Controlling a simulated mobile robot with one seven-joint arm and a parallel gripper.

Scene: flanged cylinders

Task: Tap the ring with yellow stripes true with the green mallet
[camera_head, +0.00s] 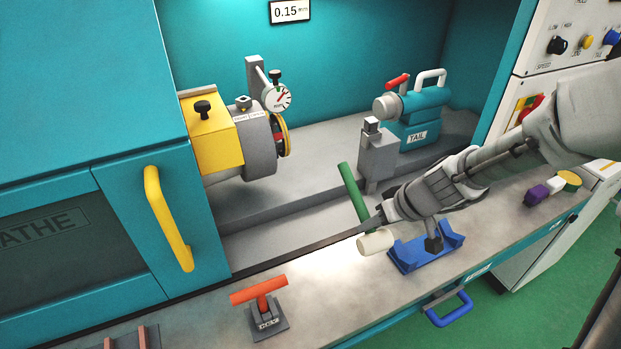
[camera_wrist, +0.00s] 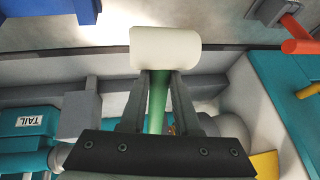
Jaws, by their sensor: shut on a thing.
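The green mallet has a green handle (camera_head: 353,190) and a pale head (camera_head: 375,242). My gripper (camera_head: 379,217) is shut on its handle near the head, above the bench front. In the wrist view the pale head (camera_wrist: 165,47) lies just beyond the fingertips (camera_wrist: 158,78), with the green handle (camera_wrist: 157,105) between the fingers. A ring with a yellow edge (camera_head: 286,136) sits at the face of the grey chuck (camera_head: 260,150), left of and apart from the mallet. Its stripes are too small to make out, and a dial gauge (camera_head: 277,98) partly covers it.
A display (camera_head: 290,11) reads 0.15 mm. The tool post (camera_head: 378,158) and teal tailstock (camera_head: 420,120) stand behind my gripper. A blue cradle (camera_head: 427,253) and a red-handled key (camera_head: 262,291) stand on the bench. The lathe door (camera_head: 155,235) has a yellow handle.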

